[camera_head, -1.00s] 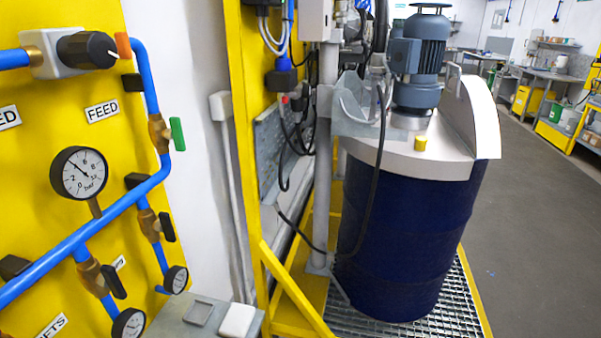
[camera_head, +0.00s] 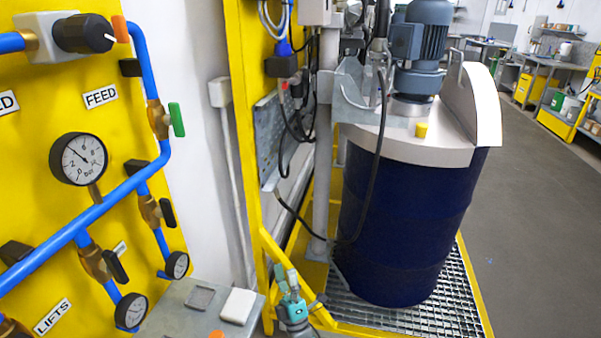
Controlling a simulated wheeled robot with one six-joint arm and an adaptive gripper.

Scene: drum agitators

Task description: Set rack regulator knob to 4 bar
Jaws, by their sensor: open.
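The black regulator knob (camera_head: 84,33) sits on a pale grey body (camera_head: 38,38) at the upper left of the yellow rack panel (camera_head: 30,110). A white mark shows on its right end. The round pressure gauge (camera_head: 78,159) is below it, its needle pointing to the upper left; the exact reading is too small to be sure of. My gripper (camera_head: 286,276) is at the bottom middle, teal-tipped, open and empty, pointing up. It is well to the right of and below the knob, apart from the panel.
Blue pipes (camera_head: 88,218) with valves run across the panel; a green valve handle (camera_head: 177,119) sticks out right. A grey bench (camera_head: 170,322) holds a white block (camera_head: 238,306). A dark blue drum (camera_head: 405,230) with an agitator motor stands right. Grey floor (camera_head: 530,230) is clear.

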